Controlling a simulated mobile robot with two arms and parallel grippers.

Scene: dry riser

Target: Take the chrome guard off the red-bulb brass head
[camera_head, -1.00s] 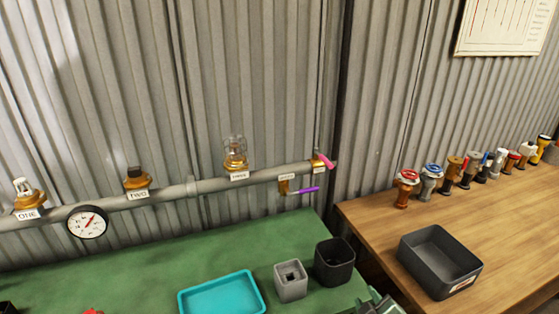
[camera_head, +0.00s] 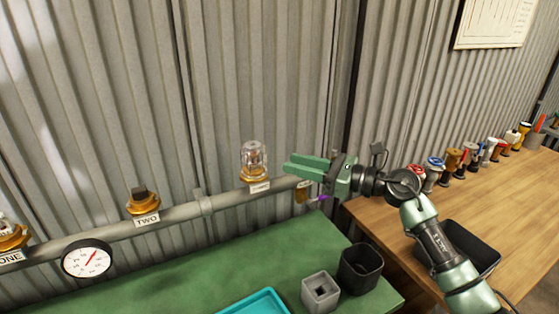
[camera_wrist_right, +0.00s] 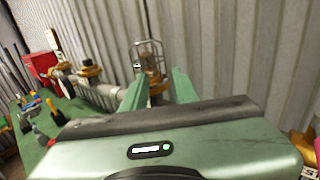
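The chrome guard (camera_head: 254,153) is a clear-looking wire cage standing upright over the brass head (camera_head: 255,176) at the right part of the grey pipe. Its bulb colour is too small to tell. My right gripper (camera_head: 288,165) is just right of the guard, fingers pointing left towards it, apart from it and empty. In the right wrist view the two green fingers of my right gripper (camera_wrist_right: 159,73) are spread. The guard (camera_wrist_right: 148,48) and brass head (camera_wrist_right: 156,87) show beyond the gap between them. My left gripper is not in view.
Head TWO (camera_head: 143,200), a gauge (camera_head: 87,259) and head ONE (camera_head: 12,237) sit further left on the pipe. A purple-handled valve (camera_head: 304,194) is below my right gripper. The green bench (camera_head: 190,268) holds a teal tray (camera_head: 258,303), a grey block (camera_head: 320,291) and a black cup (camera_head: 361,267).

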